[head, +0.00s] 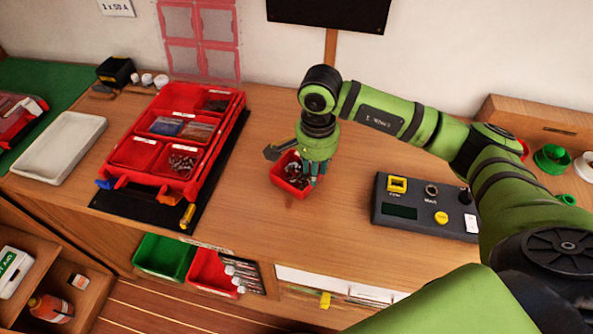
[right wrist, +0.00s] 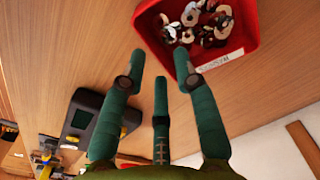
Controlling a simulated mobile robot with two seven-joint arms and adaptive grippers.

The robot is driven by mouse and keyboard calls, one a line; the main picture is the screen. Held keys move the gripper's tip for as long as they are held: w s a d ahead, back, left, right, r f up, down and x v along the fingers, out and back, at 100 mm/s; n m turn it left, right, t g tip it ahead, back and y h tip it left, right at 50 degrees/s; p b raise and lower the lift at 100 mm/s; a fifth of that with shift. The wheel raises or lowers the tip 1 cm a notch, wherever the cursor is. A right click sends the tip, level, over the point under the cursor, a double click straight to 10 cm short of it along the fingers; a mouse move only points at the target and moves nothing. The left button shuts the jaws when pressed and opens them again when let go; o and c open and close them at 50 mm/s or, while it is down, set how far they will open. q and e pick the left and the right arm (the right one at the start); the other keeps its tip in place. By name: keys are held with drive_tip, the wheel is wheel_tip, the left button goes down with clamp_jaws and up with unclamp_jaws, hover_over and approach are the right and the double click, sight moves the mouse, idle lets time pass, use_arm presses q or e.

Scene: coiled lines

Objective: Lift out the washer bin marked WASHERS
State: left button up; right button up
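A small red bin (head: 277,172) holding ring-shaped metal washers stands on the wooden bench, right of the red case. It also shows in the right wrist view (right wrist: 250,38), with a white label whose upside-down text is hard to read. My right gripper (head: 310,181) hangs over the bin's right side in the head view and partly hides it. In the right wrist view its green fingers (right wrist: 160,68) are spread, with nothing between them; the bin lies beyond the fingertips. My left gripper is not in view.
A red compartment case (head: 215,137) on a black mat stands to the left, with a white tray (head: 59,150) beyond it. A dark control box (head: 408,222) with yellow buttons lies right of the bin. Bare bench lies between case and bin.

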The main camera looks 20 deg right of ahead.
sight(297, 174)
drive_tip(key=shift+d+f+p, duration=0.1)
drive_tip(key=shift+f+p, duration=0.55)
drive_tip(key=shift+f, duration=1.45)
clamp_jaws()
drive_tip(key=shift+r, duration=0.15)
